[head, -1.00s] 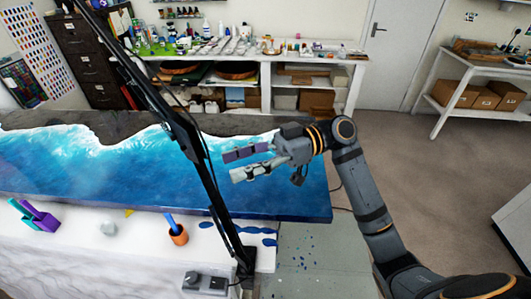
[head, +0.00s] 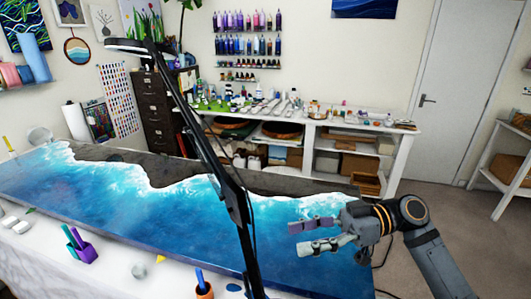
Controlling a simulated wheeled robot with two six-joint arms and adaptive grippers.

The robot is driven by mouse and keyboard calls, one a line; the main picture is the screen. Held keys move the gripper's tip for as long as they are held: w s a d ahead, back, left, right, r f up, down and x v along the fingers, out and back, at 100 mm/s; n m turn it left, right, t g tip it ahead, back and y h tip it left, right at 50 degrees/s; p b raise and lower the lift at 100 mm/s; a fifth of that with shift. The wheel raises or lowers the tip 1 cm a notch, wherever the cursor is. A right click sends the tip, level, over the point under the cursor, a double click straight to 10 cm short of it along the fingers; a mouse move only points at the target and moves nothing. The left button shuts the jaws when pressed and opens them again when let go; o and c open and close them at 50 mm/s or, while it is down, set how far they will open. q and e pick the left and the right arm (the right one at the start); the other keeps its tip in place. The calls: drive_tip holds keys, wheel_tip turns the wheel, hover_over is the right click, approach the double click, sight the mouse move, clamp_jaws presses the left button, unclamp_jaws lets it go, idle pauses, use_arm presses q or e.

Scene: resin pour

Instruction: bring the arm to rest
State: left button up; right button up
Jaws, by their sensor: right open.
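My right gripper (head: 307,237) is open and empty. Its two fingers point left over the right end of the resin seascape panel (head: 140,213), apart from each other with nothing between them. My right arm comes in from the lower right. The panel is blue with white foam and a dark grey band along the far side. My left gripper is not in view.
A black jointed lamp (head: 222,175) rises in front of the panel, left of my gripper. A supply shelf (head: 310,145) is behind. Floor at right is clear.

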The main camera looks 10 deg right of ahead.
drive_tip(key=s+f+m+t+h, duration=0.1)
drive_tip(key=f+m+h, duration=0.1)
drive_tip(key=f, duration=0.5)
drive_tip(key=s+f+m+t+h, duration=0.1)
drive_tip(key=f+m+h, duration=0.1)
drive_tip(key=f, duration=0.6)
drive_tip(key=s+f+m+t+h, duration=0.1)
drive_tip(key=f+m+h, duration=0.2)
drive_tip(key=f, duration=0.4)
drive_tip(key=shift+a+f+t+h, duration=0.25)
drive_tip(key=shift+a+t+h, duration=0.15)
drive_tip(key=shift+h, duration=0.2)
drive_tip(key=s+d+f+m+h, duration=0.4)
drive_tip(key=d+h, duration=0.1)
drive_tip(key=d, duration=0.2)
drive_tip(key=s+d+f+m+h, duration=0.4)
drive_tip(key=d+f+h, duration=0.1)
drive_tip(key=d, duration=0.1)
wheel_tip(320, 180, down, 17)
drive_tip(key=d, duration=0.2)
drive_tip(key=s+d+f+g, duration=0.1)
drive_tip(key=s+f, duration=0.3)
drive_tip(key=f, duration=0.4)
drive_tip(key=s+f, duration=0.4)
drive_tip(key=f, duration=0.4)
drive_tip(key=s+f, duration=0.8)
drive_tip(key=s, duration=0.4)
drive_tip(key=shift+s+d+f+g+y, duration=0.15)
drive_tip(key=shift+s+d+g+y, duration=0.15)
drive_tip(key=shift+s+g, duration=0.1)
